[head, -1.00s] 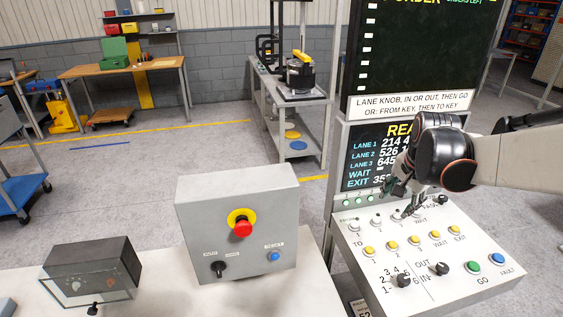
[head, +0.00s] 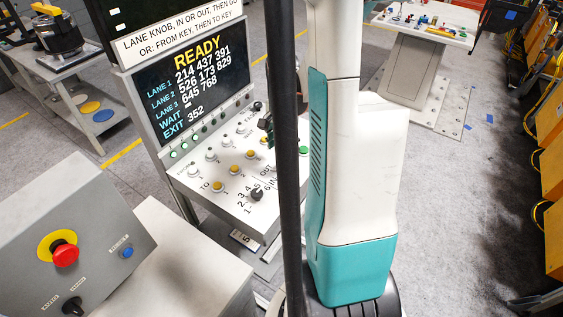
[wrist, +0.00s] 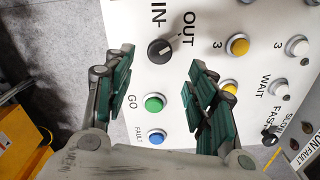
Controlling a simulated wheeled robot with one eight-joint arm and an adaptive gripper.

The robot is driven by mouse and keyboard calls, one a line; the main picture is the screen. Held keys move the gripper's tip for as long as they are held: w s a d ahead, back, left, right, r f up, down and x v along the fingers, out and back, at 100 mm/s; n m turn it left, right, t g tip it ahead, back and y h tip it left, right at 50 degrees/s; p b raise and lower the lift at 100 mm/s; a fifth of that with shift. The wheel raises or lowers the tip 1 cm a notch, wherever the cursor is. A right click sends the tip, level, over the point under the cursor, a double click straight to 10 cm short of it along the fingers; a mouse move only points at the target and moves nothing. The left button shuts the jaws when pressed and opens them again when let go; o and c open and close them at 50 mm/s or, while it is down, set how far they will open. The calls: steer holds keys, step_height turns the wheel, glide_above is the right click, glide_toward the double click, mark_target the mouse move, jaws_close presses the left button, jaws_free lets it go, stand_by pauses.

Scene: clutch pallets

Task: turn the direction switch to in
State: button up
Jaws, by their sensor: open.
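The direction switch (wrist: 160,50) is a black round knob with a white mark on the white panel, in the wrist view. The labels IN and OUT stand beside it, and its white mark appears to point toward OUT. My gripper (wrist: 163,82) is open, its green-padded fingers spread on either side below the knob in the picture. Nothing is between the fingers except the panel behind them, and they look apart from the knob. In the head view the switch and most of my gripper are hidden behind the dark pole and my arm.
The green GO button (wrist: 154,103) and blue FAULT button (wrist: 157,136) are close by. Yellow buttons (wrist: 238,45) line the panel. The numbered lane knob (head: 257,194) is near the panel's front edge. A grey box with a red stop button (head: 66,254) stands at left.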

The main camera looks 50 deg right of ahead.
mark_target(282, 164)
step_height(282, 164, down, 7)
steer(key=shift+b, duration=0.55)
steer(key=shift+c, duration=0.5)
steer(key=c, duration=1)
